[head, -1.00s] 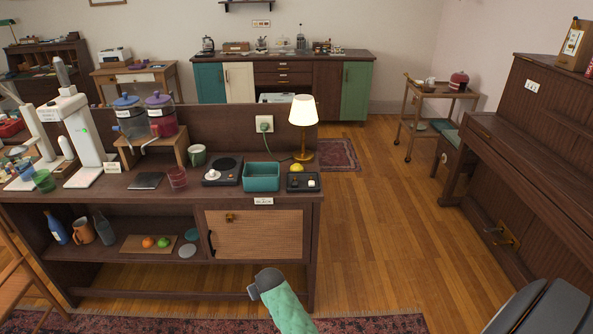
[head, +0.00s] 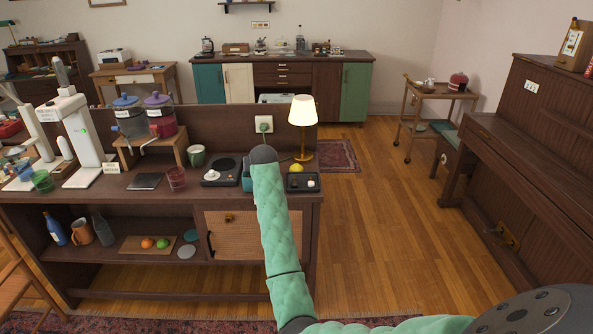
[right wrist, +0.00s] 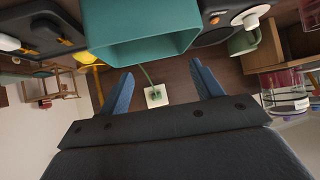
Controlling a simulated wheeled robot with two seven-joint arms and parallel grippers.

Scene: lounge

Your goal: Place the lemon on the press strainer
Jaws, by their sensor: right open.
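In the right wrist view my right gripper (right wrist: 162,68) is open and empty, with the bin (right wrist: 145,50) close by. My left gripper is out of view.
A lit lamp (head: 303,112) stands behind the lemon. A wall socket (head: 264,124) is on the back panel. Left along the sideboard are a green mug (head: 196,157), a red glass (head: 177,179), jugs on a stand and a tall white machine (head: 82,135). Open floor lies right.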

